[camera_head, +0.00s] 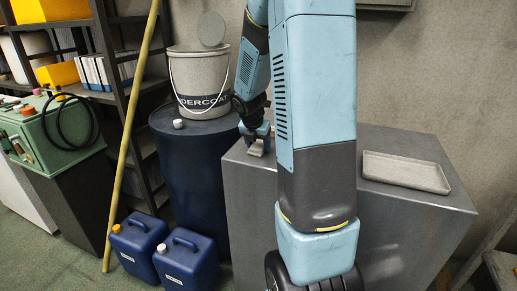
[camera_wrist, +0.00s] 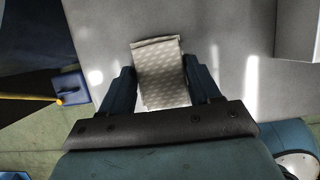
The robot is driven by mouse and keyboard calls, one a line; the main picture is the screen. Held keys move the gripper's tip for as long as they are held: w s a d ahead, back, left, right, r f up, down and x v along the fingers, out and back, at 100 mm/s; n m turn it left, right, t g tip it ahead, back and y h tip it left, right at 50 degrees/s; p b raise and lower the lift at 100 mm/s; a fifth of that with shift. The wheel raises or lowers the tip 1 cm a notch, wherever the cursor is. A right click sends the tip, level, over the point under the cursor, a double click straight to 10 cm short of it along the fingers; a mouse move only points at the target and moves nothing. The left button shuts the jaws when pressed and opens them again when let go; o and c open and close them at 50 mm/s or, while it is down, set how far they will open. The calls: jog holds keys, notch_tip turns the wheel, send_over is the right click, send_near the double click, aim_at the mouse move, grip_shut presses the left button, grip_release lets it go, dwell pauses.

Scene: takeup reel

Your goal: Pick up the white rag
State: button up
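The white rag (camera_wrist: 160,72) is a small folded, pale patterned cloth. In the wrist view it lies between the two fingers of my gripper (camera_wrist: 159,78) and sticks out past their tips, slightly tilted. The fingers stand wide apart, one on each side of it; I cannot tell whether they touch it. In the head view my gripper (camera_head: 257,138) points down at the left edge of the grey cabinet top (camera_head: 238,152). A pale bit of the rag (camera_head: 257,149) shows just under it; my arm hides part of the cabinet.
A shallow grey tray (camera_head: 405,172) lies on the cabinet's right side. A dark blue drum (camera_head: 190,165) with an undercoat bucket (camera_head: 200,80) stands left of the cabinet. Blue canisters (camera_head: 188,262) and a leaning yellow pole (camera_head: 128,140) are further left.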

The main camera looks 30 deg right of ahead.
jog(key=c, duration=0.6)
jog(key=shift+r, duration=0.6)
jog(key=s+a+r, duration=0.3)
jog(key=s+r, duration=0.9)
jog(key=s, duration=0.1)
jog(key=shift+s+a, duration=0.25)
jog(key=shift+a, duration=0.15)
